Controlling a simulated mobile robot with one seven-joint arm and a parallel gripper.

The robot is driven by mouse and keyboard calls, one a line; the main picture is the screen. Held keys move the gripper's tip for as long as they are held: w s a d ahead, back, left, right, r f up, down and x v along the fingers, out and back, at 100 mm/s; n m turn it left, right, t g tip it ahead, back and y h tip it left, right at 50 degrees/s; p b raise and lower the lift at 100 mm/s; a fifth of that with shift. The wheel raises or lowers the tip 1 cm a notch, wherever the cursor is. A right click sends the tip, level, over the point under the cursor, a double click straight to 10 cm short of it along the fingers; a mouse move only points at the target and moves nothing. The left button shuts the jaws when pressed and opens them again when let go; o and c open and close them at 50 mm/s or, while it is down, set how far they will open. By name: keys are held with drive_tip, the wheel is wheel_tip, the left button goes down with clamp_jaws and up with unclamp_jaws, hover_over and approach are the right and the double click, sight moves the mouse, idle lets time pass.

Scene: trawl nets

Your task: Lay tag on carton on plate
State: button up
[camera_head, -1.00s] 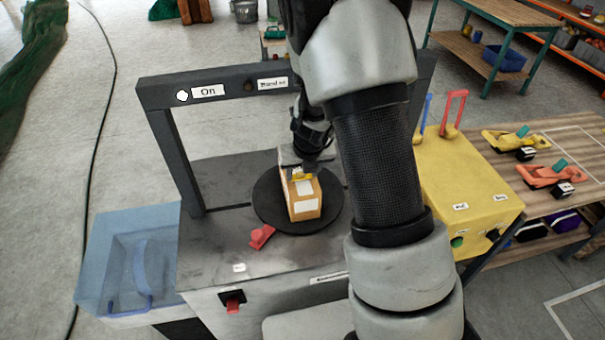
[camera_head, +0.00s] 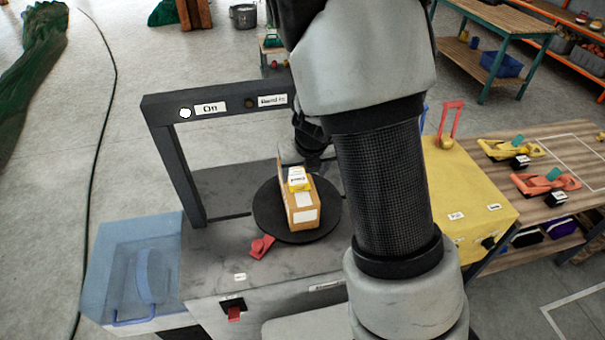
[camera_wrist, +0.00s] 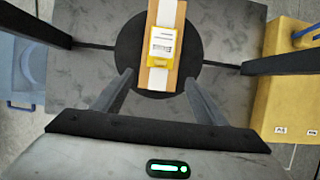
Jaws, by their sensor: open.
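The carton (camera_head: 301,213) is a brown box with white labels, lying on the round black plate (camera_head: 267,213) of the machine. The tag (camera_head: 298,178), white and yellow, lies on top of the carton. In the wrist view the tag (camera_wrist: 160,47) lies on the carton's white strip, with the carton (camera_wrist: 153,80) on the plate (camera_wrist: 128,50). My gripper (camera_wrist: 158,80) is open and empty, its two fingers apart on either side of the carton's near end in that view. In the head view my arm partly hides the gripper, behind the carton.
A dark frame (camera_head: 172,150) with an "On" sign arches over the machine top. A red piece (camera_head: 261,246) lies beside the plate. A blue translucent bin (camera_head: 135,265) is at left. A yellow box (camera_head: 465,190) and a wooden table (camera_head: 575,165) with clamps are at right.

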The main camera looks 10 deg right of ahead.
drive_tip(key=s+a+r+n+y, duration=0.1)
drive_tip(key=s+a+r+n, duration=0.1)
drive_tip(key=s+r+n, duration=0.45)
drive_tip(key=s+a+r+n+y, duration=0.2)
drive_tip(key=s+r+n, duration=0.1)
drive_tip(key=r+n, duration=0.65)
drive_tip(key=s+d+r+n+h, duration=0.1)
drive_tip(key=s+d+r+n, duration=0.1)
drive_tip(key=s+r+n, duration=0.2)
drive_tip(key=s+d+r+n+t+h, duration=0.1)
drive_tip(key=s+r+n, duration=0.3)
drive_tip(key=s+n, duration=0.6)
drive_tip(key=d+n+h, duration=0.1)
drive_tip(key=n, duration=0.5)
drive_tip(key=shift+s+r+p, duration=0.15)
drive_tip(key=shift+r+p, duration=0.15)
drive_tip(key=shift+p, duration=0.05)
